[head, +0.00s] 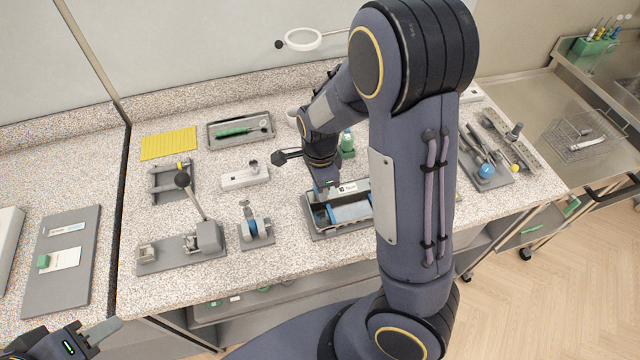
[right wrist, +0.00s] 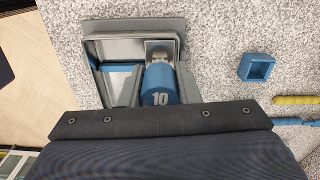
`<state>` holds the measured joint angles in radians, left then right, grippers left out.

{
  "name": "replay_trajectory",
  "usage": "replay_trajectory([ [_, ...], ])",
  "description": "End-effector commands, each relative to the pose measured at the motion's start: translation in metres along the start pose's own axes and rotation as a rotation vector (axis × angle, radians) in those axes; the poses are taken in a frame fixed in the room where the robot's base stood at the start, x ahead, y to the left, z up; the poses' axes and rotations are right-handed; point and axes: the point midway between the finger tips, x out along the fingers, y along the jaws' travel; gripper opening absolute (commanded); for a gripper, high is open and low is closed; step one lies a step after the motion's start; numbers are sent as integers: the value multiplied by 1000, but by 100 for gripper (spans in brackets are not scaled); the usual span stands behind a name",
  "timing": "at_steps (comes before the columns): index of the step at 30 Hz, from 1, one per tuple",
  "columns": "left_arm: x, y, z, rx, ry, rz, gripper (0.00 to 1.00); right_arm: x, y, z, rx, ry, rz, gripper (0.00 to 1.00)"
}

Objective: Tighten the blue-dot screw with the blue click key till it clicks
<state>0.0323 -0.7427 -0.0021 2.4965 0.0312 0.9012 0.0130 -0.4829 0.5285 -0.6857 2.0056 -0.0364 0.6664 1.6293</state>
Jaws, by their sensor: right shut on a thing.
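My right gripper (head: 325,188) points down over the grey tray (head: 312,222), partly hidden by my right arm. A blue cylinder marked 10, which looks like the blue click key (right wrist: 160,84), comes out from under that body at the tray (right wrist: 98,46). I cannot make out the blue-dot screw. My left gripper (head: 84,336) is at the lower left corner, away from the bench objects; its jaw gap is unclear.
A lever fixture (head: 205,238) and a small blue-wheeled stand (head: 255,228) stand left of the tray. A yellow mat (head: 169,143) and a tray with a green tool (head: 240,130) lie behind. A small blue square cup (right wrist: 258,68) and a yellow-handled tool (right wrist: 298,100) lie right.

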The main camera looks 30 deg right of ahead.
Motion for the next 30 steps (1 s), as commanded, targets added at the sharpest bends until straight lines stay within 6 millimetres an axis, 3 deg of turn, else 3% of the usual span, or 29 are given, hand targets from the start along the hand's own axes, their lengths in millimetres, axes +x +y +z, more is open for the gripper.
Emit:
replay_trajectory([
  [5,0,0,0,0,0,0,36,0,0,0,9,0,0,0],
  [12,0,0,0,0,0,0,36,0,0,0,286,1,0,0],
  [20,0,0,0,0,0,0,36,0,0,0,305,0,0,0],
  [26,0,0,0,0,0,0,36,0,0,0,554,2,0,0],
  [30,0,0,0,0,0,0,36,0,-1,-1,601,0,0,0],
])
